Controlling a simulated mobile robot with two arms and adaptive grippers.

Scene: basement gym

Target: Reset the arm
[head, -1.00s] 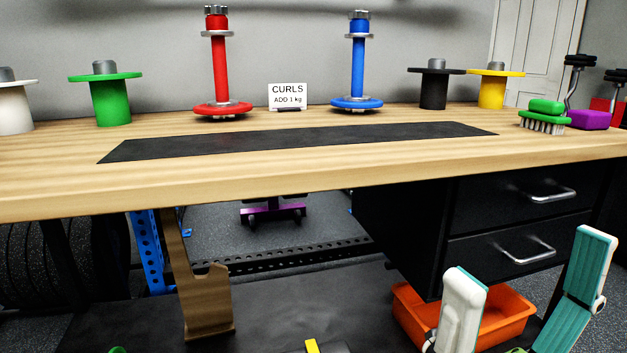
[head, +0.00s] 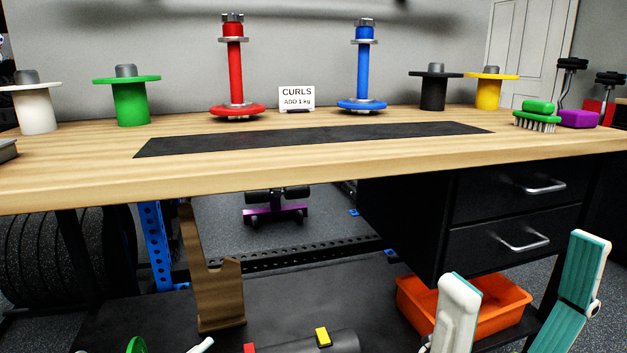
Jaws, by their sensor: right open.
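My right gripper (head: 525,262) is at the lower right, below the bench top and in front of the black drawers. Its two white and teal fingers are spread wide with nothing between them. Part of an orange bin (head: 508,298) shows behind and between the fingers.
Drawer handles (head: 524,243) stick out near my right gripper.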

